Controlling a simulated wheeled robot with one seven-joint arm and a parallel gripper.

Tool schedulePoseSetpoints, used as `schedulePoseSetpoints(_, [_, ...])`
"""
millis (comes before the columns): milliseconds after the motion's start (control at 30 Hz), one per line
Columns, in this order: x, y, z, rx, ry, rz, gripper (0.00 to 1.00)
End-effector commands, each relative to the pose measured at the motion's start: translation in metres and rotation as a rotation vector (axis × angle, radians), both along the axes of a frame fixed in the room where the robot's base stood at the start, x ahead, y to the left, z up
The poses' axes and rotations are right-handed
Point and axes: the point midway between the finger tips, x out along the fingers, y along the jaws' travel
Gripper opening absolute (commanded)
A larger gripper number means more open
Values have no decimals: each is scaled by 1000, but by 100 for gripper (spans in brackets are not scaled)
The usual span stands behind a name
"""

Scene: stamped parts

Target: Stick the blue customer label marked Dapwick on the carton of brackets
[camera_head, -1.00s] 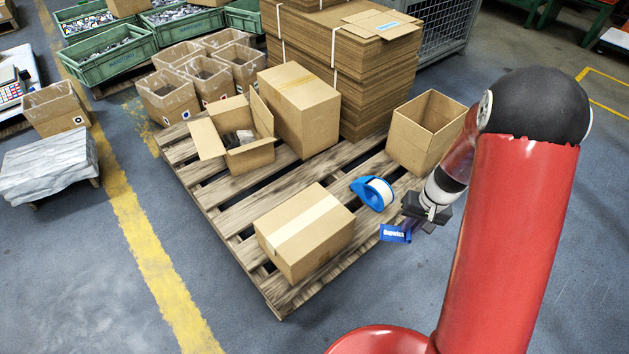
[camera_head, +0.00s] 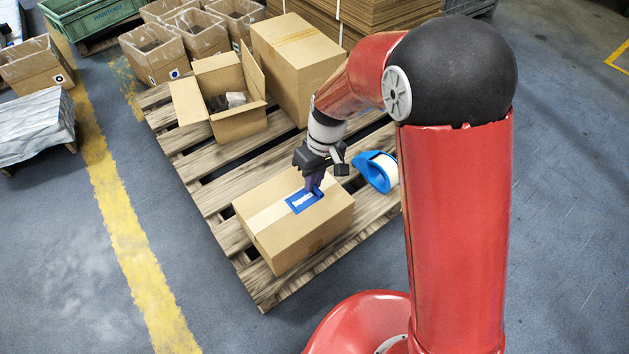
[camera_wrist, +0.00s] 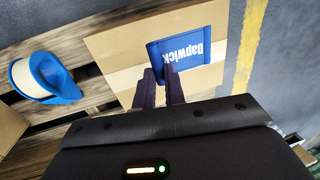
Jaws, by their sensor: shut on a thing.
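The blue label (camera_head: 302,202) with white lettering is over the top of a closed, taped carton (camera_head: 265,236) near the pallet's front corner. In the wrist view the label (camera_wrist: 193,50) reads Dapwick upside down and covers part of the tape on the carton (camera_wrist: 120,50). My gripper (camera_head: 313,187) is shut on the label's edge; its fingers also show in the wrist view (camera_wrist: 160,78). The label lies nearly parallel to the carton top. I cannot tell whether it touches. The closed carton's contents are hidden.
A blue tape dispenser (camera_head: 378,171) sits on the pallet (camera_head: 212,196) behind the closed carton. An open carton (camera_head: 240,124) with grey parts and a tall closed carton (camera_head: 298,70) stand farther back. Flat cardboard stacks (camera_head: 385,14) are behind them.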

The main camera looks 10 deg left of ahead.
Motion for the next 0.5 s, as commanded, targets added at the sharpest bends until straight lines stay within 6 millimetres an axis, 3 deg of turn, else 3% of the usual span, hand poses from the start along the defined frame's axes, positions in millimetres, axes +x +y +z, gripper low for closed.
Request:
schedulePoseSetpoints(333, [-1,-4,1,2,3,-3,0])
schedulePoseSetpoints(500, [-2,-3,-11,1,5,-3,0])
